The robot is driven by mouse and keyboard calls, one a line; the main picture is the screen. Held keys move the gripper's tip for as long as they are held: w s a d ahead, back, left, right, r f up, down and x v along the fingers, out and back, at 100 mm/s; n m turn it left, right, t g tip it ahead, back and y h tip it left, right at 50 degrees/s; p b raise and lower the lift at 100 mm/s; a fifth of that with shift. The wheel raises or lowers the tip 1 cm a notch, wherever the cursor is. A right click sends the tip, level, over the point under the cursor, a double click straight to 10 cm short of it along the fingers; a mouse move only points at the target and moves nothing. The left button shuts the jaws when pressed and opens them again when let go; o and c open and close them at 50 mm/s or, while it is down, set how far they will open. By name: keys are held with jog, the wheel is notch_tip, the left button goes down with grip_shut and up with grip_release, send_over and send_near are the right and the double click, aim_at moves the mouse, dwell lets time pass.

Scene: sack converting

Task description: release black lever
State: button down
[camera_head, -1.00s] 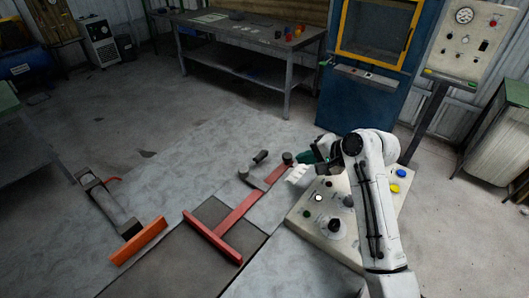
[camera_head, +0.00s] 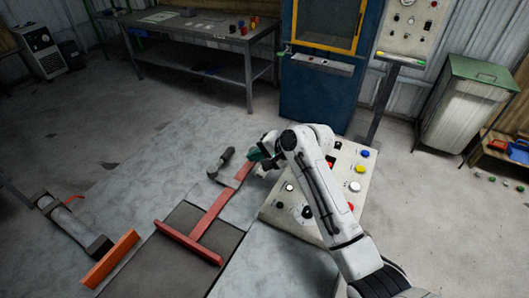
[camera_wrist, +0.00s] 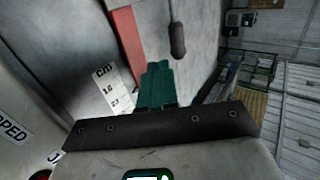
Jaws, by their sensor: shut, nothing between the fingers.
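The black lever (camera_head: 226,156) stands up from the grey plate, left of my gripper in the head view. In the wrist view, its dark rounded handle (camera_wrist: 178,40) hangs on a thin rod, above and to the right of the fingertips, apart from them. My gripper (camera_head: 254,156) has green fingers, pressed together and empty; they also show in the wrist view (camera_wrist: 157,68). A red bar (camera_head: 238,173) lies close beside the fingers. My wrist hides part of what is behind the fingers.
A panel (camera_head: 272,212) with several coloured buttons and knobs lies under my arm. A red T-shaped bar (camera_head: 190,243) and an orange bar (camera_head: 111,258) are at lower left. A workbench (camera_head: 190,42) and a blue cabinet (camera_head: 315,99) stand behind.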

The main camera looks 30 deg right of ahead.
aim_at(222, 162)
jog(key=b+x, duration=0.5)
jog(key=shift+w+a+r, duration=0.1)
jog(key=shift+w+a, duration=0.05)
jog(key=shift+w, duration=0.05)
jog(key=shift+w+a+b, duration=0.6)
jog(key=shift+w+b, duration=0.2)
jog(key=shift+b, duration=0.1)
